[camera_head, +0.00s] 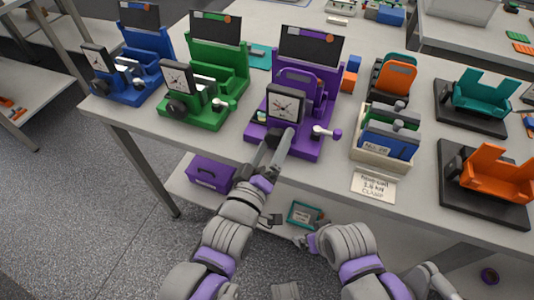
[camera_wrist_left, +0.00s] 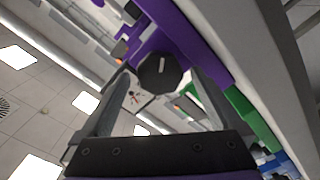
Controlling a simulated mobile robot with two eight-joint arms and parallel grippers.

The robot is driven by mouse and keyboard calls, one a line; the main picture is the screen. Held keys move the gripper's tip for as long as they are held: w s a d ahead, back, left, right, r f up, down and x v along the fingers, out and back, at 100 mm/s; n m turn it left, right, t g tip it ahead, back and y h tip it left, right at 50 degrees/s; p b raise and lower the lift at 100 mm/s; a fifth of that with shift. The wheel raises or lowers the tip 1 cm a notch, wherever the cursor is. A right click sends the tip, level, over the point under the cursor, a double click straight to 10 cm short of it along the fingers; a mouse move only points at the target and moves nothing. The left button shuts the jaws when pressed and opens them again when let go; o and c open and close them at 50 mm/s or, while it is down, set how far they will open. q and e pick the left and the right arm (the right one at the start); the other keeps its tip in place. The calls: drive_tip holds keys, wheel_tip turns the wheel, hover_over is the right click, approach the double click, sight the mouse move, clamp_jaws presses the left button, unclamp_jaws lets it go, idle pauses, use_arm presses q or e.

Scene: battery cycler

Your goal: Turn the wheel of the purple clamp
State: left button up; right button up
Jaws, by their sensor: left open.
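The purple clamp (camera_head: 318,85) stands on the table near its front edge, with a square dial on its front and a lever with a purple knob at its right. Its dark wheel (camera_wrist_left: 160,72), a faceted knob with a pale mark, shows in the left wrist view between and beyond my fingers. In the head view the wheel is mostly hidden by my gripper. My left gripper (camera_head: 278,148) is open in front of the clamp, below the dial. In the left wrist view its fingers (camera_wrist_left: 160,100) stand on either side of the wheel; I cannot tell whether they touch it.
A green clamp (camera_head: 219,70) and a blue clamp (camera_head: 150,55) stand to the left. A cream box (camera_head: 366,158) with blue and green cells stands to the right, with a label card (camera_head: 373,187) before it. Orange (camera_head: 490,178) and teal (camera_head: 482,93) holders are farther right.

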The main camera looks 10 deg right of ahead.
use_arm(q)
drive_tip(key=p+v, duration=0.1)
drive_tip(key=v, duration=0.9)
drive_tip(key=shift+s+a, duration=0.2)
drive_tip(key=shift+s, duration=0.05)
idle(0.8)
